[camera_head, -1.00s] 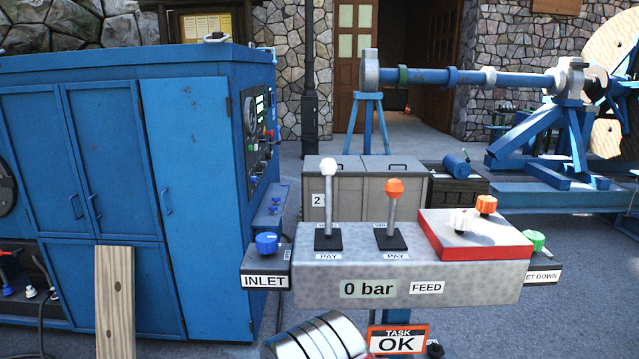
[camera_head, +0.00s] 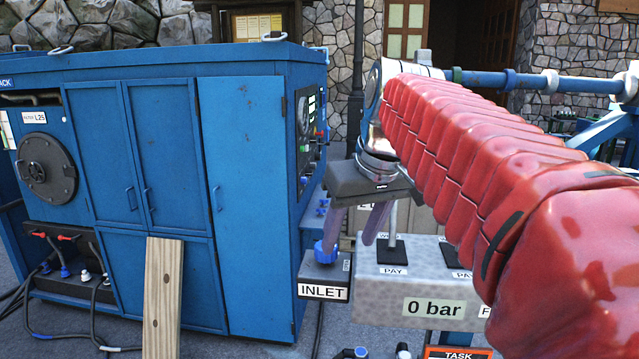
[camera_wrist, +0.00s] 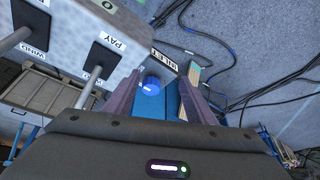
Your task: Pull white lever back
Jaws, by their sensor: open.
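The white lever stands on the grey control box (camera_head: 440,255). In the head view only its metal stem (camera_head: 393,218) shows, beside my gripper, and its white knob is hidden behind my arm. My gripper (camera_head: 350,243) is open and points down, left of the stem, with no lever between its fingers. In the wrist view the lever's stem (camera_wrist: 89,84) rises from its black slot plate, outside the left finger. My gripper's fingers (camera_wrist: 161,77) are spread apart there, with the blue INLET knob (camera_wrist: 152,83) seen between them.
A second lever stem (camera_wrist: 14,40) stands on the same box; its slot plate is partly behind my arm in the head view. The blue INLET knob (camera_head: 325,252) sits close by the fingers. A large blue cabinet (camera_head: 255,150) stands left, with a wooden plank (camera_head: 162,298) against it.

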